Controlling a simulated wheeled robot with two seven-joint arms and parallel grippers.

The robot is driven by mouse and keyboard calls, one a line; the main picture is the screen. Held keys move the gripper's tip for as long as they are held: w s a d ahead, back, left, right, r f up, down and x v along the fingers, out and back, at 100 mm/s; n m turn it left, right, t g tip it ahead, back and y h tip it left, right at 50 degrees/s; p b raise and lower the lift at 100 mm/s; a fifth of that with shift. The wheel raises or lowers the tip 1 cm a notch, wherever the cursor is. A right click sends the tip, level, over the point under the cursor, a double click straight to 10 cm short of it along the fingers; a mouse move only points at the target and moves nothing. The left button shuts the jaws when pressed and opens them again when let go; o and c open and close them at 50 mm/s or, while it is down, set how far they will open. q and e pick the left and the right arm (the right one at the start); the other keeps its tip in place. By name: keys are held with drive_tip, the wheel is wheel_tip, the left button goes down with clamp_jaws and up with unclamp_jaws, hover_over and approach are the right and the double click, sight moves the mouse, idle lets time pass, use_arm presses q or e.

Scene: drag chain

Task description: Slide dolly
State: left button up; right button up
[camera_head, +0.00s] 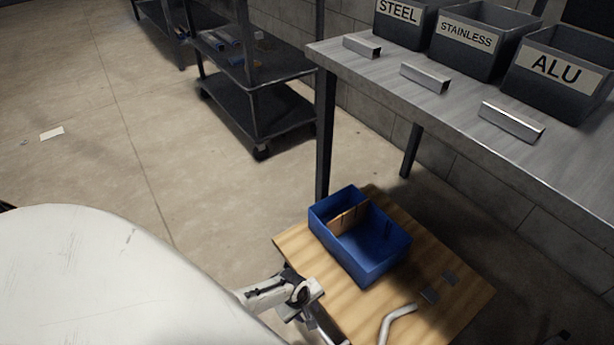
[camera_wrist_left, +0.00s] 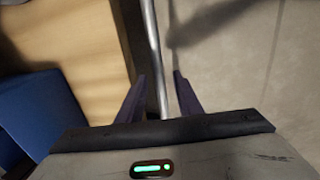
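The dolly is a low wooden platform (camera_head: 290,243) on the floor below the steel table. A blue bin (camera_head: 372,270) with a brown divider or piece inside stands on it. A bent light metal tube (camera_head: 398,318) shows at the platform's front, cut off by the frame. In the left wrist view, a metal bar (camera_wrist_left: 151,35) runs down between the fingers of my left gripper (camera_wrist_left: 160,85), with gaps on both sides. The wooden platform (camera_wrist_left: 75,40) and blue bin (camera_wrist_left: 35,120) lie left of it. My right gripper is not in view.
A steel table (camera_head: 450,110) with metal profiles and bins labelled STEEL (camera_head: 400,15), STAINLESS (camera_head: 480,40) and ALU (camera_head: 560,70) stands above the platform. A black shelf cart (camera_head: 255,95) stands behind. The floor (camera_head: 110,110) to the left is largely clear.

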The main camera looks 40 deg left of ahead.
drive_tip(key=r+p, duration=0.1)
drive_tip(key=p, duration=0.1)
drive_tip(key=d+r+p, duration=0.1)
drive_tip(key=p, duration=0.2)
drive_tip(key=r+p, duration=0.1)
drive_tip(key=p, duration=0.2)
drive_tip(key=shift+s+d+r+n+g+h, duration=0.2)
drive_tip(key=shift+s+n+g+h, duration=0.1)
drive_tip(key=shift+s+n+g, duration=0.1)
